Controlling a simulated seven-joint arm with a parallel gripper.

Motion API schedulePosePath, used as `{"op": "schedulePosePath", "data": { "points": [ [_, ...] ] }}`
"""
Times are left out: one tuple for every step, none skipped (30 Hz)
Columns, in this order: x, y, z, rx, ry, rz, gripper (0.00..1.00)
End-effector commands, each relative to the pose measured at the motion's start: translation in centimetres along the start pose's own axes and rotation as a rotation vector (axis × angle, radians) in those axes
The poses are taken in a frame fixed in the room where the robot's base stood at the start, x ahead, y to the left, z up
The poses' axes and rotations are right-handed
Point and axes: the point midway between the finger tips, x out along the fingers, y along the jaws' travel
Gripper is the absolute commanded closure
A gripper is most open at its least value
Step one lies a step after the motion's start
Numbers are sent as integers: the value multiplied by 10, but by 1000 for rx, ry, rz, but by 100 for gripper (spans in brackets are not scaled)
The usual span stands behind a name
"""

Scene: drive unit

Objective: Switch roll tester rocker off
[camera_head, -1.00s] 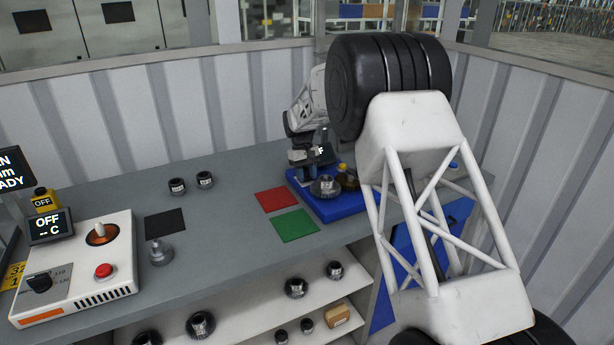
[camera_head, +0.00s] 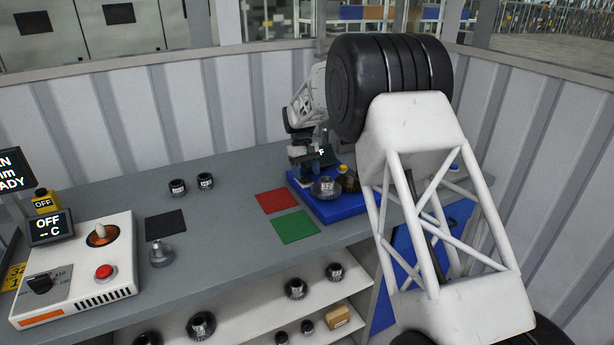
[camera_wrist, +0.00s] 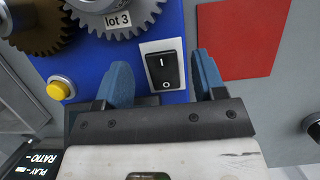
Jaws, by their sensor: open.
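The black rocker switch (camera_wrist: 164,70) sits in a white plate on the blue roll tester (camera_wrist: 80,70), marked I at its upper end and O at its lower end in the wrist view. My gripper (camera_wrist: 165,80) is open, with one blue finger on each side of the rocker and nothing between them visibly held. Whether a finger touches the plate cannot be told. In the head view the blue tester (camera_head: 342,211) stands on the bench, and my gripper (camera_head: 308,172) is over its left part. The rocker is hidden there.
A yellow button (camera_wrist: 60,88) and toothed gears (camera_wrist: 110,15) are close to my fingers. A red mat (camera_head: 276,201) and a green mat (camera_head: 295,227) lie left of the tester. Several black rings and a white heater box (camera_head: 75,270) are farther left.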

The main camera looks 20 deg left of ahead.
Motion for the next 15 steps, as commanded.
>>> {"op": "schedulePosePath", "data": {
  "points": [
    [-6, 0, 0, 0, 1, 0, 36],
    [-10, 0, 0, 0, 0, 0, 36],
    [-14, 0, 0, 0, 0, 0, 36],
    [-18, 0, 0, 0, 0, 0, 36],
    [-22, 0, 0, 0, 1, 0, 36],
    [-28, 0, 0, 0, 0, 0, 36],
    [-31, 0, 0, 0, -1, 0, 36],
    [-35, 0, 0, 0, -1, 0, 36],
    [-39, 0, 0, 0, -1, 0, 36],
    [-43, 0, 0, 0, -1, 0, 36],
    [-46, 0, 0, 0, -1, 0, 36],
    [-50, 0, 0, 0, -1, 0, 36],
    [-52, 0, 0, 0, -1, 0, 36],
    [-54, 0, 0, 0, -1, 0, 36],
    [-56, 0, 0, 0, -1, 0, 36]
  ]
}}
